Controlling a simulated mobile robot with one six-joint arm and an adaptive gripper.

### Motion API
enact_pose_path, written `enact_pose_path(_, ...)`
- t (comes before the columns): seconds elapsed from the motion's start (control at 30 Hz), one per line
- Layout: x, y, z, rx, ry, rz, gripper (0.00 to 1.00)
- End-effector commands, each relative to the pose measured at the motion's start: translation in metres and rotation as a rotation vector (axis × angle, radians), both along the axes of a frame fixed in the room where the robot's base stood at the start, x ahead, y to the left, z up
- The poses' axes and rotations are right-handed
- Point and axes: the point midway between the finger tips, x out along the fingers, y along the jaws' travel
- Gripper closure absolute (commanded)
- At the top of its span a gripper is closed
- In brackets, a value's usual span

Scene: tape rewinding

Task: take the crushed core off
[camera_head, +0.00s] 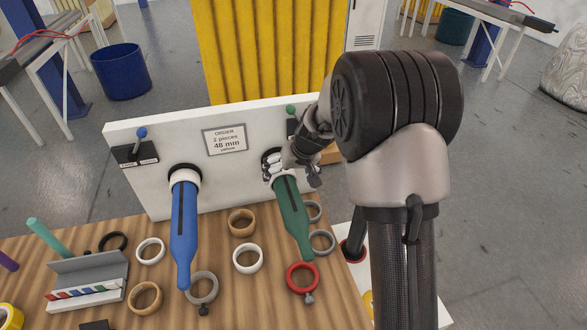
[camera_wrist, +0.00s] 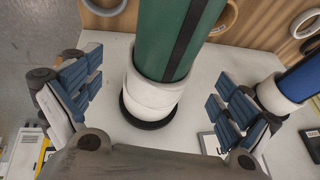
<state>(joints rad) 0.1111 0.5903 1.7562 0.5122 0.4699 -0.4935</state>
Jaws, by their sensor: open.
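A white core (camera_wrist: 152,98) sits around the base of the green mandrel (camera_head: 291,215), against a black collar (camera_wrist: 150,122). Its outline looks uneven, in two offset bands; how far it is crushed I cannot tell. The mandrel also shows in the wrist view (camera_wrist: 165,45). My gripper (camera_wrist: 158,95) is open, with one blue-padded finger on each side of the core. Clear gaps show between the pads and the core. In the head view my gripper (camera_head: 289,172) is at the mandrel's panel end and hides most of the core.
A blue mandrel (camera_head: 184,225) with a white ring at its base stands to the left on the same white panel (camera_head: 230,185). Several loose rings, including a red one (camera_head: 302,277), lie on the wooden table (camera_head: 225,310). An order sign (camera_head: 225,139) is on the panel.

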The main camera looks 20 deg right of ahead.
Motion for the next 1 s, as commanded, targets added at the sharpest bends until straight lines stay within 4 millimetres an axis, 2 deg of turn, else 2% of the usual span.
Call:
enact_pose_path(0.03,0.003,0.002,-0.011,0.000,0.002,0.000,0.03)
enact_pose_path(0.23,0.013,0.006,-0.034,0.000,0.001,0.001,0.03)
enact_pose_path(0.4,0.017,0.008,-0.041,0.000,-0.001,0.001,0.03)
enact_pose_path(0.67,0.018,0.008,-0.041,0.000,-0.001,0.000,0.03)
enact_pose_path(1.0,0.017,0.008,-0.041,0.000,0.000,0.000,0.24)
